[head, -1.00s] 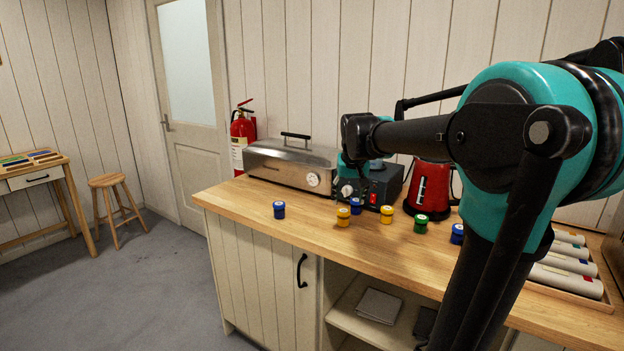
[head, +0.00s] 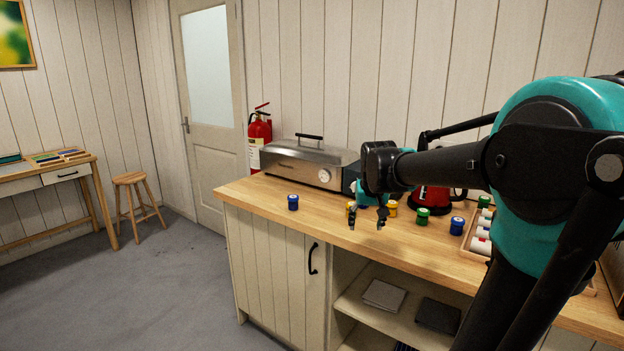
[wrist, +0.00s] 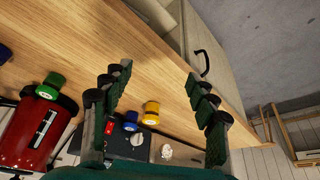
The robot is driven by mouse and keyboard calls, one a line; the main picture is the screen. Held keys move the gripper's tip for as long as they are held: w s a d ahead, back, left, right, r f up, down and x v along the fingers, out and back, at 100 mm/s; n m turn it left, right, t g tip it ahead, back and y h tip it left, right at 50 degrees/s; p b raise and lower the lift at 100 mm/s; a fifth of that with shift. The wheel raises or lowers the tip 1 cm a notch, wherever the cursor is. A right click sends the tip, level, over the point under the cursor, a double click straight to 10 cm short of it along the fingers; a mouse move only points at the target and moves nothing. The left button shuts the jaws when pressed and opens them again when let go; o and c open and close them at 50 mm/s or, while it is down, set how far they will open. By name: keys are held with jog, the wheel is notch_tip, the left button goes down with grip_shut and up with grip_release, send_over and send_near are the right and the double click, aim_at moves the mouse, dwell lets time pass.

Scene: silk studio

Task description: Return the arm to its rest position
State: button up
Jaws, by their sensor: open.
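My gripper (head: 368,218) hangs over the front edge of the wooden counter (head: 262,197) in the head view, fingers pointing down. In the wrist view my gripper (wrist: 157,90) is open, its two green-padded fingers wide apart. My teal and black arm fills the right side of the head view and hides part of the counter.
A blue jar (head: 293,202), a yellow jar (head: 392,208), a green jar (head: 422,217) and another blue jar (head: 457,226) stand on the counter. Behind are a steel steamer (head: 308,165) and a red kettle (head: 431,197). A stool (head: 134,205) stands left; the floor between is clear.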

jog(key=s+d+f, duration=0.3)
jog(key=s+f, duration=1.6)
jog(key=s, duration=0.3)
